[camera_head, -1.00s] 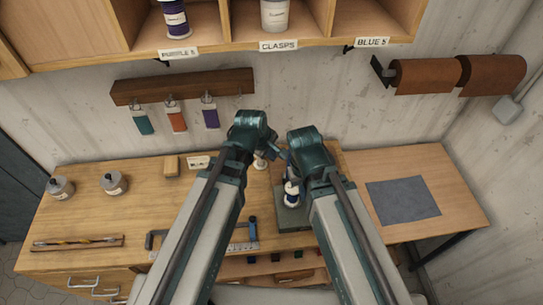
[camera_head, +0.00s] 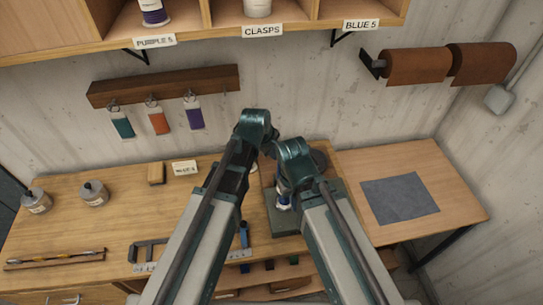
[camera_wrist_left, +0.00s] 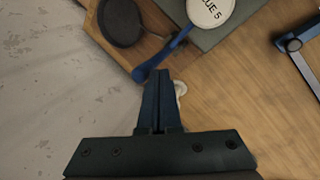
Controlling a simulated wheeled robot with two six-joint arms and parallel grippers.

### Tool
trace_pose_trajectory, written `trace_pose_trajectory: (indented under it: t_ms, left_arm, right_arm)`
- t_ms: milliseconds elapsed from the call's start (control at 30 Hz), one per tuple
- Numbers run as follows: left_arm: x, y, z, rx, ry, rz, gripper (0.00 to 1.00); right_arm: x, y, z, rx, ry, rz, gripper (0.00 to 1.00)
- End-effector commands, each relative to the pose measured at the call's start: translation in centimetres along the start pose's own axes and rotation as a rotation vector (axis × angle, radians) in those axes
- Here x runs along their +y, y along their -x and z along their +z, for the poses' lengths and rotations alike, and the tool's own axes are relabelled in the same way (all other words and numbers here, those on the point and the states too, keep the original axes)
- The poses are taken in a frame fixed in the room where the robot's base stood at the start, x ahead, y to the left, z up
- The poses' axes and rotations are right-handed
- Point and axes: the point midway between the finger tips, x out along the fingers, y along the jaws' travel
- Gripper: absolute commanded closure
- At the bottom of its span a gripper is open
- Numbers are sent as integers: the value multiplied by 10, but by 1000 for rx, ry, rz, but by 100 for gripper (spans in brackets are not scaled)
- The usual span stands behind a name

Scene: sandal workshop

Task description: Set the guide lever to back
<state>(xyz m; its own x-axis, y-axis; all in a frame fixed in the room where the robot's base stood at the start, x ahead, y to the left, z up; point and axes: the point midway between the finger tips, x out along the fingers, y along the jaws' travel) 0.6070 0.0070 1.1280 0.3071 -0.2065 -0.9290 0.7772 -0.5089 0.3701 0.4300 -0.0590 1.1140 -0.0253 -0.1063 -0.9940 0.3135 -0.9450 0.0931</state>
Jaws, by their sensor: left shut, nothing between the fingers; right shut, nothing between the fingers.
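In the left wrist view, a blue lever-like bar (camera_wrist_left: 160,55), which looks like the guide lever, slants from beside a dark round disc towards my fingertips. My left gripper (camera_wrist_left: 158,76) is shut and empty, its tips close to the bar's lower end; I cannot tell whether they touch. In the head view, the lever is hidden behind my arms. My right gripper (camera_head: 281,187) is shut, mostly covered by its own arm, near the blue-and-white container (camera_head: 283,201) on the green plate (camera_head: 287,224). The container's lid (camera_wrist_left: 209,10) reads "UE 5" in the wrist view.
The dark disc (camera_wrist_left: 121,21) stands beside the green plate. A grey mat (camera_head: 400,199) lies on the right table. Tags hang from a wall rail (camera_head: 165,85) behind.

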Motion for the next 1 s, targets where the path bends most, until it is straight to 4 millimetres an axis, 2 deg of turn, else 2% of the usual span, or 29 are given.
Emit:
trace_pose_trajectory:
  t_ms: [167,367,600,1000]
  left_arm:
    - [1,0,-1,-3,1,-3,100]
    - [12,-3,-10,-37,17,-43,100]
    - [34,-13,-34,-143,60,-158,100]
    - [60,-41,-69,-164,66,-178,100]
  right_arm:
    - [0,0,0,0,0,0,100]
    - [0,5,0,0,0,0,100]
    - [1,8,1,0,1,0,100]
    - [-1,-9,0,0,0,0,100]
